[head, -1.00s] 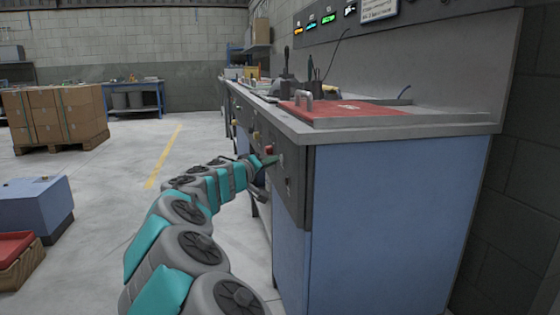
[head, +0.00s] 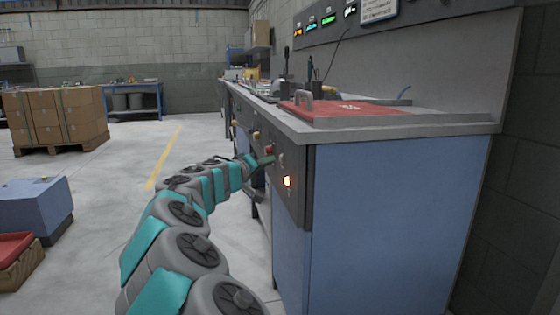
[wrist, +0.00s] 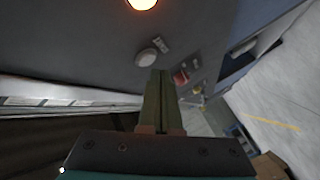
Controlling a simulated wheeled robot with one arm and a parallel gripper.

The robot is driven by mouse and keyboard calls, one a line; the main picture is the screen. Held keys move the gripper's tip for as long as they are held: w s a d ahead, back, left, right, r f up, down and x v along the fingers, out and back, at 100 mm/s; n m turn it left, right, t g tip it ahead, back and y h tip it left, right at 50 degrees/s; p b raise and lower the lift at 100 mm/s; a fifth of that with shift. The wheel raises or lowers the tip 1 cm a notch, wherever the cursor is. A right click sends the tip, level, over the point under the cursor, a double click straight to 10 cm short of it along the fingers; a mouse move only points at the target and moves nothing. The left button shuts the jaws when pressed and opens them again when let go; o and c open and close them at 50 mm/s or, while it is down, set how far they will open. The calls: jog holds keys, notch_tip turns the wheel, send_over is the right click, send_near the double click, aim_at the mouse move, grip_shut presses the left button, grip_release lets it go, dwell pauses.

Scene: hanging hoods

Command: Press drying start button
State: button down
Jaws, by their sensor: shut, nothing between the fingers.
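The dark control panel (head: 292,190) on the bench front carries several round controls. A pale round button (wrist: 146,57) with a small label plate sits just beyond my fingertips in the wrist view; it also shows in the head view (head: 282,160). The label is too small to read, so I cannot tell which button starts drying. An orange-white lamp (head: 287,182) glows below it, and shows at the top edge of the wrist view (wrist: 142,4). A red button (wrist: 180,76) lies on the other side. My gripper (wrist: 162,73) is shut and empty, close to the panel.
The bench top (head: 400,128) juts out above the panel and bears a red lid (head: 345,109) with a handle. A blue cabinet side (head: 385,225) closes the near end. The floor left of my arm is open up to a blue box (head: 35,208).

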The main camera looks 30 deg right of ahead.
jog(key=shift+a, duration=0.15)
jog(key=a, duration=0.2)
jog(key=w+a, duration=0.1)
jog(key=a, duration=0.1)
jog(key=shift+w+a, duration=0.15)
jog(key=shift+a, duration=0.2)
dwell(0.9)
